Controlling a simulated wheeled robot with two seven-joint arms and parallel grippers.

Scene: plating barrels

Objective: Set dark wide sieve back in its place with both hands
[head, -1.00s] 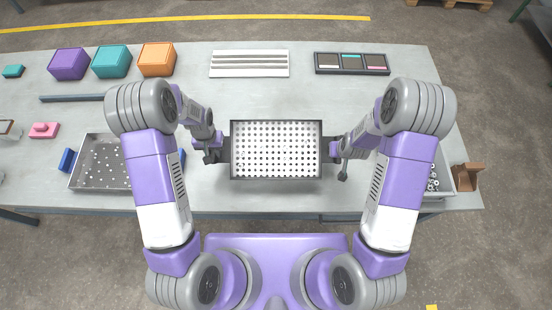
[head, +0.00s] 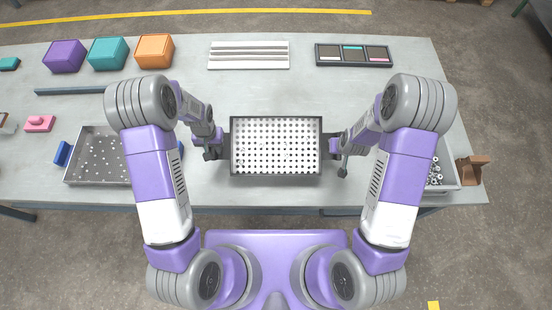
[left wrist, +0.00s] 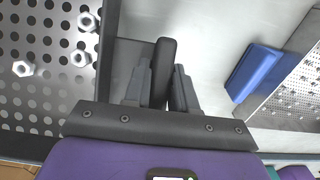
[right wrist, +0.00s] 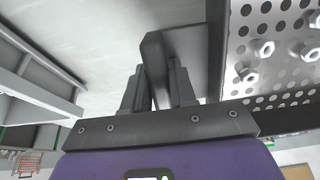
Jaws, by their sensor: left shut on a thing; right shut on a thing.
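The dark wide sieve (head: 276,119) is in the middle of the head view, with dark walls and a perforated floor. It looks level and sits between my two grippers; whether it touches the table is unclear. My left gripper (head: 222,149) is shut on the sieve's left handle, and the left wrist view shows the fingers (left wrist: 163,85) closed around the dark handle plate. My right gripper (head: 334,148) is shut on the right handle, also seen in the right wrist view (right wrist: 160,85). Several hex nuts (left wrist: 87,22) lie on the sieve's floor.
A metal tray with a blue handle (head: 62,154) stands at left, partly behind my left arm. A bin with nuts (head: 450,176) and a brown holder (head: 474,170) are at right. A white ribbed rack (head: 248,55), a dark three-slot tray (head: 353,55) and coloured boxes (head: 108,53) stand at the back.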

